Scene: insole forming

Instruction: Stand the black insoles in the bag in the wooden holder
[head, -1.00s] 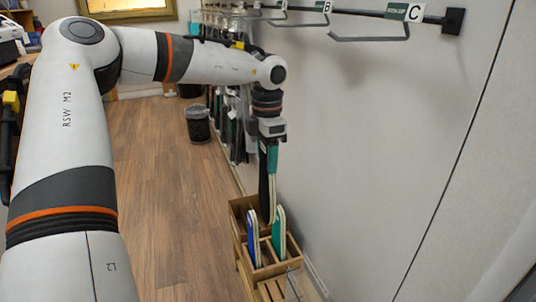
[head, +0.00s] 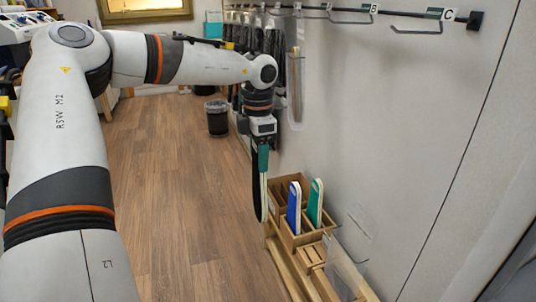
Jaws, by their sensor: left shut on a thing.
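My left gripper (head: 262,144) points down and is shut on the black insoles (head: 257,190), a thin black piece with a pale edge and a teal part at the top. They hang upright, just left of the wooden holder (head: 302,239) in the picture. Their lower end is near the holder's left side; I cannot tell whether they touch it. In the holder a blue insole (head: 294,208) and a green insole (head: 315,203) stand upright with pale edges. A rear compartment behind them looks empty. My right gripper is not in view.
A wall rail with hooks labelled B and C (head: 440,14) runs along the top right. Dark packages (head: 272,50) hang on the far hooks. A black bin (head: 217,118) stands on the floor beyond. A clear panel (head: 345,268) is at the holder's near right. The wooden floor at left is clear.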

